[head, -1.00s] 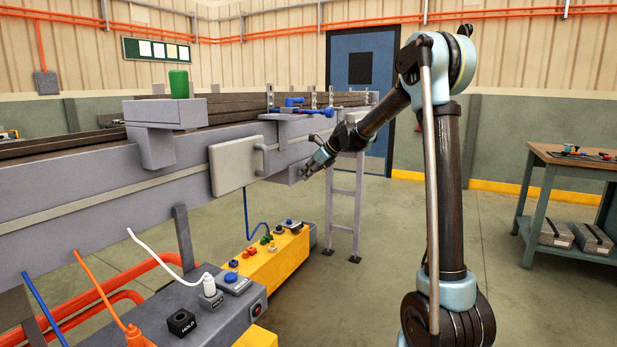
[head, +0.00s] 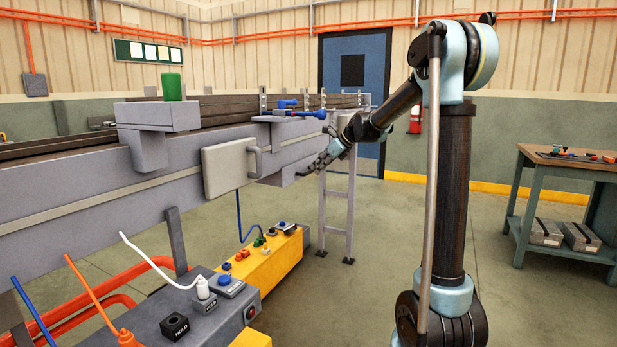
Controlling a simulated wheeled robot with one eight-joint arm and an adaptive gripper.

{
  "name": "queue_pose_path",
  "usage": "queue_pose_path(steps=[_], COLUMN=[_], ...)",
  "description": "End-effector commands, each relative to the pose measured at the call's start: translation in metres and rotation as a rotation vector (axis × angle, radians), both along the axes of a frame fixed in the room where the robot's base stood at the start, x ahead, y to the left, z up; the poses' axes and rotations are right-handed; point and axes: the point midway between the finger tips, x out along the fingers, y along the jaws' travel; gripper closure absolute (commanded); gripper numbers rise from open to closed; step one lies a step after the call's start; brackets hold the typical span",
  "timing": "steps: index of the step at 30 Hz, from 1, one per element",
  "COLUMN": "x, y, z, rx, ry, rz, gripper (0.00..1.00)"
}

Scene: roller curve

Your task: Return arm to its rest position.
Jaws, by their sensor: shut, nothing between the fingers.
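My gripper (head: 306,172) is at the end of my arm, in front of the side of the grey conveyor (head: 90,195) in the head view. It is shut and holds nothing. It is to the right of the light grey panel with a handle (head: 229,166), and I cannot tell whether it touches anything. My arm reaches left from its upper joint, with the forearm slanting down to the gripper.
A blue-handled tool (head: 300,114) lies on a ledge of the conveyor. Yellow and grey control boxes (head: 262,263) with cables stand below. A workbench (head: 570,165) with tools is at the right. The floor between is clear.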

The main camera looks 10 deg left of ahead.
Motion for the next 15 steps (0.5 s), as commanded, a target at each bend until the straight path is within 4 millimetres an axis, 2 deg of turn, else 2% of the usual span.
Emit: queue_pose_path(steps=[4, 11, 15], x=[-0.005, -0.012, -0.033], y=[-0.014, -0.024, -0.039], z=[0.015, 0.024, 0.023], rx=[0.001, -0.007, -0.057], ry=[0.002, -0.007, -0.06], rz=[-0.001, 0.009, 0.064], gripper=[1.0, 1.0, 1.0])
